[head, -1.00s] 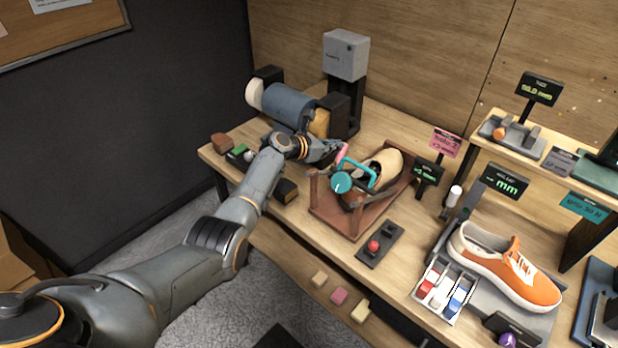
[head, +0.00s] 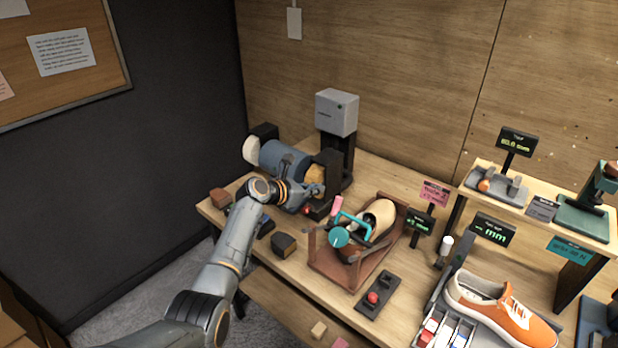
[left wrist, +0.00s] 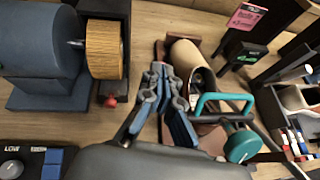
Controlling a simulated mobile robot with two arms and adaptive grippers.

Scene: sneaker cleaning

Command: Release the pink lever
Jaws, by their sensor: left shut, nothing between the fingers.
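The pink lever (head: 336,207) stands upright at the left end of the reddish-brown shoe stand (head: 330,266). The stand holds a beige and brown shoe form (head: 378,219) and a teal handle with a round knob (head: 339,237). My left gripper (head: 319,190) is shut and empty. It hangs up and left of the pink lever, apart from it in the head view, beside the blue roller machine. In the left wrist view the shut fingers (left wrist: 168,78) point toward the stand, left of the teal handle (left wrist: 222,104). The lever is not clearly visible there. My right gripper is out of view.
The roller machine (head: 283,160) stands at the back left, with a wooden roller end (left wrist: 103,49). A red-button box (head: 374,297) sits in front of the stand. A dark block (head: 284,244) is at the front edge. An orange sneaker (head: 500,308) is at right.

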